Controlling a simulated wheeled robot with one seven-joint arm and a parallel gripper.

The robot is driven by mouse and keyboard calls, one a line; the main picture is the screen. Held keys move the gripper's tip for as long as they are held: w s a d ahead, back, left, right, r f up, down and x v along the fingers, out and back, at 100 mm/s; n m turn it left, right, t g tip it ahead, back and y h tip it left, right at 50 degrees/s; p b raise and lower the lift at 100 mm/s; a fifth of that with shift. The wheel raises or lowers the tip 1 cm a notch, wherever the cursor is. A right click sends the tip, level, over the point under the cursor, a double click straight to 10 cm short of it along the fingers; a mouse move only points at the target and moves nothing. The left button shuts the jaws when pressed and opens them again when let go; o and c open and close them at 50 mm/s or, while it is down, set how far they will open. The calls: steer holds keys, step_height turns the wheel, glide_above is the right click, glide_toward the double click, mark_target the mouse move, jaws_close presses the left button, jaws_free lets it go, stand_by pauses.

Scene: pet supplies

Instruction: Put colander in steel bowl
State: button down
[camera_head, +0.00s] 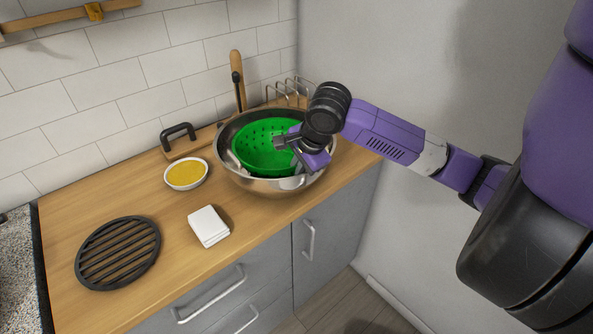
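A green colander (262,148) sits inside the steel bowl (233,180) near the back right of the wooden counter. The colander looks slightly tilted, and its right side is hidden by my gripper. My gripper (294,151) reaches in from the right, over the right side of the bowl. Its fingers are at the colander's right rim, with one part to the left over the green inside and a purple part lower right. Whether the fingers touch or clasp the rim cannot be made out.
A white bowl of yellow food (186,173) stands left of the steel bowl. A stack of white cloths or tiles (208,226) and a black round trivet (118,252) lie in front. A wire rack (288,90) and a wooden handle (237,75) are behind. A wall closes the right side.

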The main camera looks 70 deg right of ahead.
steer(key=shift+f, duration=0.3)
steer(key=shift+f, duration=0.15)
steer(key=c, duration=1.6)
jaws_free()
steer(key=shift+c, duration=0.2)
